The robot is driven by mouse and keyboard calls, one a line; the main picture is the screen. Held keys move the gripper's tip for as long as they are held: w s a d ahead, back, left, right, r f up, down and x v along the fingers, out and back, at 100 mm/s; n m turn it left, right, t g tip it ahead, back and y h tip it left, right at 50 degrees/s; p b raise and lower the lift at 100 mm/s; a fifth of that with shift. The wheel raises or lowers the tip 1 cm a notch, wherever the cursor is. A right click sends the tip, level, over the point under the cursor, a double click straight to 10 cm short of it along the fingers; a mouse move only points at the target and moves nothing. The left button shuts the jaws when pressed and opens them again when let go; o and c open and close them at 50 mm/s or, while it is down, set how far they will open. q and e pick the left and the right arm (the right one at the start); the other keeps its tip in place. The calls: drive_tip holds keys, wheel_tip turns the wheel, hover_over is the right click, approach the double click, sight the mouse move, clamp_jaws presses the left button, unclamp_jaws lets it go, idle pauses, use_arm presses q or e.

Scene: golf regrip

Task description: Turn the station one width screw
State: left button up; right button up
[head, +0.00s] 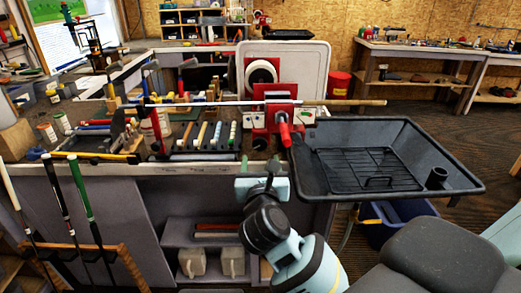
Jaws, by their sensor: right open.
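A red vise (272,112) stands at the front edge of the bench. A red handle (284,134) sticks out of its front toward me and looks like the width screw. A golf club lies level through the vise, with its pale shaft (205,103) to the left and its tan end (345,102) to the right. My right gripper (260,168) is open, in front of the bench edge, below and a little left of the red handle. It looks apart from the handle and holds nothing that I can see. My left gripper is out of view.
A black tray (455,186) with a wire rack (368,170) sits right of the vise. Bottles and tools crowd the bench left of it. Several clubs lean in a wooden rack (130,262) at lower left. A dark seat (440,258) is at lower right.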

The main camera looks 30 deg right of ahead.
sight(260, 146)
drive_tip(key=shift+x, duration=3.15)
